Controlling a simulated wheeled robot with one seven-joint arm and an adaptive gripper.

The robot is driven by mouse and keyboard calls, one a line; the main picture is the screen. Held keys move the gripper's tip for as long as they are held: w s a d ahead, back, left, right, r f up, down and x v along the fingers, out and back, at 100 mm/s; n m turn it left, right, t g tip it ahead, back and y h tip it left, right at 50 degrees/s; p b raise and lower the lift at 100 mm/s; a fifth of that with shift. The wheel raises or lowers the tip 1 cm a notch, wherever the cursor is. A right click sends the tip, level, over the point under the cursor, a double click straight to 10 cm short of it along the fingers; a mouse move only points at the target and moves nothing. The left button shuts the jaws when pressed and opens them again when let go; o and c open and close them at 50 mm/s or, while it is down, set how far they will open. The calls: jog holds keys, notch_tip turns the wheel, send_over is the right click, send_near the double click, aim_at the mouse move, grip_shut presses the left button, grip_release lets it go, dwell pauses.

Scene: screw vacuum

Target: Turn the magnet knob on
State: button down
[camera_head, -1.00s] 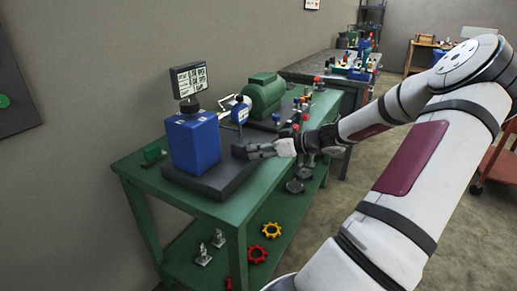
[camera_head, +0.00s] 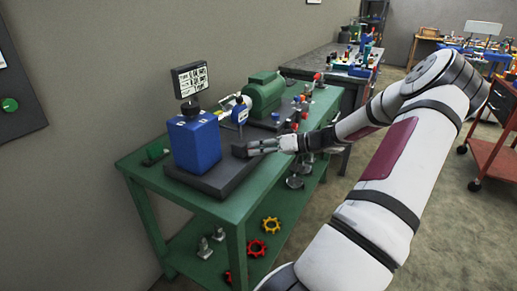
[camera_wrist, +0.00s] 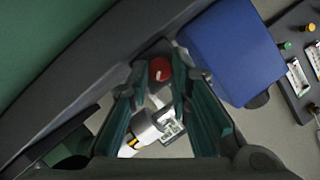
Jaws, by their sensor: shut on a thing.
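A small red round knob (camera_wrist: 159,67) with a white mark shows between the fingertips of my gripper (camera_wrist: 158,78) in the wrist view. The fingers are shut on it, one on each side. In the head view my gripper (camera_head: 261,147) lies low and about level at the right side of the black base (camera_head: 212,182); the knob is hidden there. The blue block (camera_head: 195,143) stands upright on that base, with a black knob on top and a display above. The same blue block (camera_wrist: 232,48) fills the upper right of the wrist view.
The green table (camera_head: 249,205) carries the base, a green motor (camera_head: 265,93) and several small coloured parts behind my gripper. Gears lie on its lower shelf (camera_head: 205,266). A red cart (camera_head: 493,135) stands at far right. Open floor lies between.

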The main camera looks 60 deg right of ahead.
dwell(0.3)
jog(key=c, duration=1.5)
grip_release()
jog(key=shift+o, duration=0.2)
